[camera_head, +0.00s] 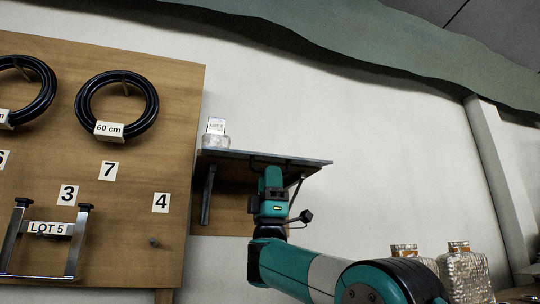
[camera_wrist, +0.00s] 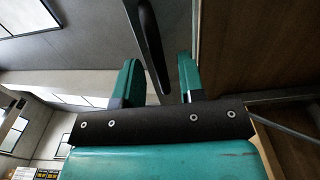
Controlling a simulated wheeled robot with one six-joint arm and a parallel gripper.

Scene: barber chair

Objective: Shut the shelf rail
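A small wall shelf (camera_head: 315,161) with a thin grey top sticks out from the wall in the head view. A dark rail (camera_head: 285,160) runs along its near edge. My gripper (camera_head: 272,170) is raised to this edge, with its tip at the rail. In the wrist view a dark bar, apparently the rail (camera_wrist: 152,45), lies between the two teal fingers of my gripper (camera_wrist: 158,80). The fingers stand apart, with a visible gap beside the bar. I cannot tell whether either finger touches it.
A clear block with a label (camera_head: 215,132) stands on the shelf's left end. A wooden board (camera_head: 130,225) with black hose rings and number labels is at left. Textured bottles (camera_head: 460,275) stand at lower right. The wall right of the shelf is bare.

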